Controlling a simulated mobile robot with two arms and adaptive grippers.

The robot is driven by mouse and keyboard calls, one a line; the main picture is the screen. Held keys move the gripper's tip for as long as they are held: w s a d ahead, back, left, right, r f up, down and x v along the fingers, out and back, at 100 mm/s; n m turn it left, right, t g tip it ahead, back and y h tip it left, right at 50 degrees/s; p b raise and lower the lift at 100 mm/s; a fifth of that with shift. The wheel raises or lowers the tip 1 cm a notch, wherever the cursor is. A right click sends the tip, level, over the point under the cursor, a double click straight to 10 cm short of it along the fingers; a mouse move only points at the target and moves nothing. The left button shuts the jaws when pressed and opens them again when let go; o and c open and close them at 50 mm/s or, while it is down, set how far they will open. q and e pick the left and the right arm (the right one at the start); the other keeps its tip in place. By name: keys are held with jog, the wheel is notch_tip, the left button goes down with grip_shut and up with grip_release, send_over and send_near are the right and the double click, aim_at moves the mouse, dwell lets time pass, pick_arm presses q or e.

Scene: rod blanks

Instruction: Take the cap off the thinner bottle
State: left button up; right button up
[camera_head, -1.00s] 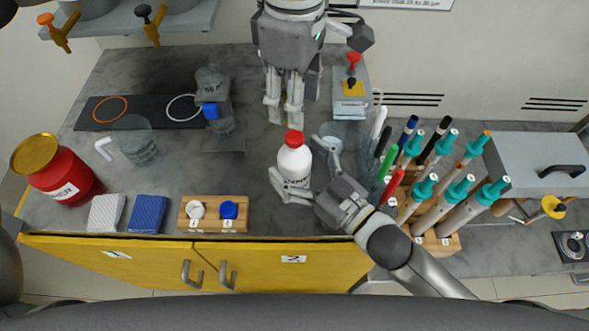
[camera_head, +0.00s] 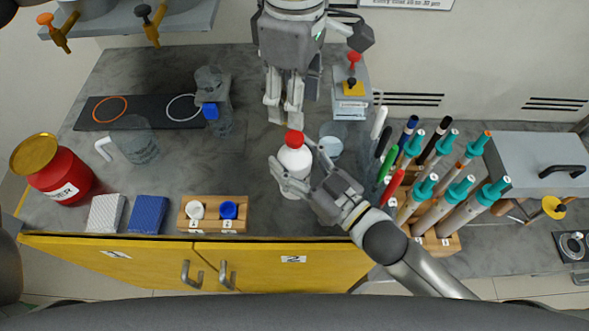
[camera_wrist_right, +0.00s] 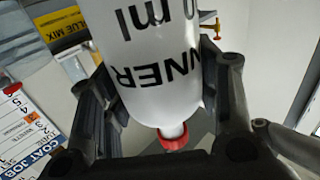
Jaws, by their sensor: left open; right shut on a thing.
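The thinner bottle (camera_head: 294,160) is white with a red cap (camera_head: 294,138) on its top. It stands roughly upright near the middle of the bench in the head view; whether its base touches the bench I cannot tell. My right gripper (camera_head: 297,167) is shut around its body from the front right. In the right wrist view the bottle (camera_wrist_right: 155,60) fills the space between the fingers, with letters of its label showing and the red cap (camera_wrist_right: 174,138) at the lower end. My left gripper (camera_head: 284,117) is open and empty, pointing down just behind the cap, apart from it.
A wooden block (camera_head: 212,226) with a white and a blue cap is at the front. A red container (camera_head: 60,175) and a clear jug (camera_head: 135,145) stand left. A rack of teal-topped tools and pens (camera_head: 435,240) crowds the right. A small cup (camera_head: 331,147) is close behind my right gripper.

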aim_at(295, 136)
pick_arm(q)
jog(key=m, duration=0.5)
jog(key=shift+m, duration=0.4)
jog(key=m, duration=1.1)
jog(key=shift+m, duration=0.3)
jog(key=m, duration=0.5)
jog(key=shift+f, duration=4.05)
